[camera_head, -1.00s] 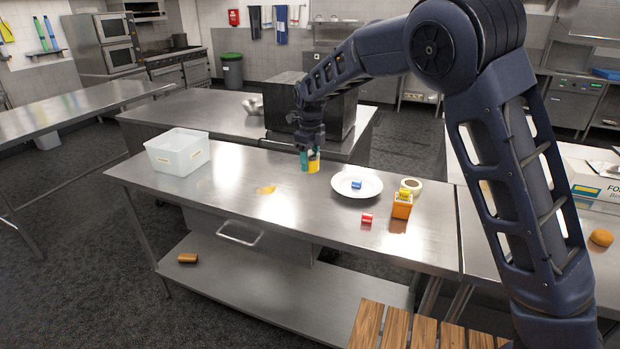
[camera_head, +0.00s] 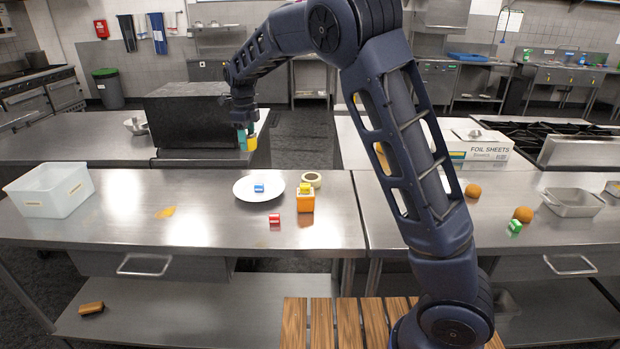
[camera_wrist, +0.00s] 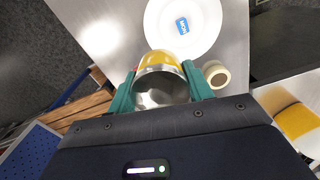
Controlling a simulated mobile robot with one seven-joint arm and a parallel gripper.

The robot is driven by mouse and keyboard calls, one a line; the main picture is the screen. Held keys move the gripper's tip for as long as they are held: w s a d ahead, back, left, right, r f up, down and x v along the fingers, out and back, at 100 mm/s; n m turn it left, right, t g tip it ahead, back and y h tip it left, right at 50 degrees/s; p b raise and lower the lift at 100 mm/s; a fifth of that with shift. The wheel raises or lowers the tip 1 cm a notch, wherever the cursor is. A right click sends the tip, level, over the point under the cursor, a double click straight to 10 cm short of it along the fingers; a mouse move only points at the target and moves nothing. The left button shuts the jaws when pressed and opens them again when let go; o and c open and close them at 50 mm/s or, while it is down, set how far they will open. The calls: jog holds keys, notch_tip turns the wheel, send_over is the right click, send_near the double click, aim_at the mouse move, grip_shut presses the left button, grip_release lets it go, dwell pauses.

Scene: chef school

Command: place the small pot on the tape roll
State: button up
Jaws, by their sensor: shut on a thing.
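My gripper (camera_head: 246,139) is shut on the small pot (camera_head: 251,143), which is yellow outside with a shiny metal inside. In the wrist view the pot (camera_wrist: 161,80) sits between the teal fingers, with its open mouth facing the camera. They hang above the back edge of the steel table, behind the plate. The tape roll (camera_head: 312,179), a cream ring, lies flat on the table right of the plate, to the right of my gripper and nearer the camera. In the wrist view the tape roll (camera_wrist: 216,73) shows just right of the right finger.
A white plate (camera_head: 243,190) holding a blue block (camera_head: 259,188) is left of the tape roll. An orange box (camera_head: 306,204) with a yellow block (camera_head: 305,188) on top stands just in front of the roll. A red block (camera_head: 275,219) and a clear tub (camera_head: 48,190) are also on the table.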

notch_tip(320, 180, up, 2)
send_over(311, 176)
jog(key=shift+m, duration=0.4)
notch_tip(311, 176, down, 20)
jog(key=shift+s+r, duration=0.1)
jog(key=shift+s, duration=0.05)
jog(key=o, duration=1.1)
jog(key=shift+c, duration=0.2)
